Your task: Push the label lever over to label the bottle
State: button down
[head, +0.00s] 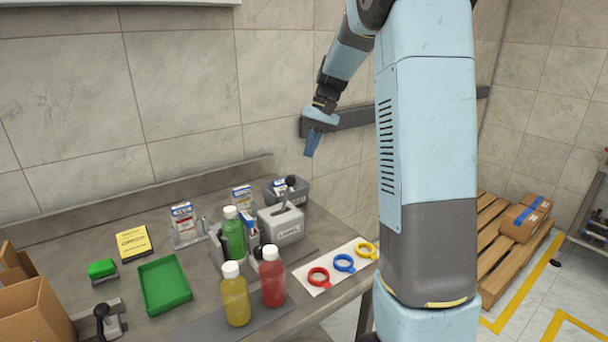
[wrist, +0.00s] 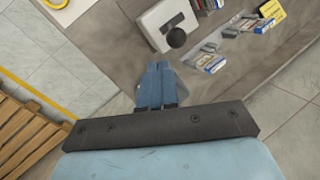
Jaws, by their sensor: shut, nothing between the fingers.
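The label unit (head: 283,228) is a pale box marked LABEL on the bench. Its label lever (head: 290,181) has a black knob on a thin stem and stands nearly upright, leaning slightly right. A green bottle (head: 234,236) with a white cap stands upright at the unit's left; the unit's side partly hides its holder. My gripper (head: 312,143) is shut and empty, above and apart from the lever, pointing down. In the wrist view the shut blue fingers (wrist: 157,84) are below the lever knob (wrist: 177,38) and the label unit (wrist: 158,24), with a gap.
A yellow bottle (head: 236,297) and a red bottle (head: 272,280) stand in front. A card with coloured rings (head: 324,272) lies right of the unit. A grey bin (head: 297,190) and label boxes (head: 183,218) stand behind. A green tray (head: 165,284) is left. Air around my gripper is clear.

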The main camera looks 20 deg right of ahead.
jog(key=d+n+y, duration=0.1)
jog(key=d, duration=0.5)
jog(key=shift+r, duration=0.3)
jog(key=shift+f, duration=0.1)
jog(key=a+f, duration=0.8)
jog(key=shift+s, duration=0.4)
jog(key=shift+a, duration=0.1)
jog(key=shift+r, duration=0.1)
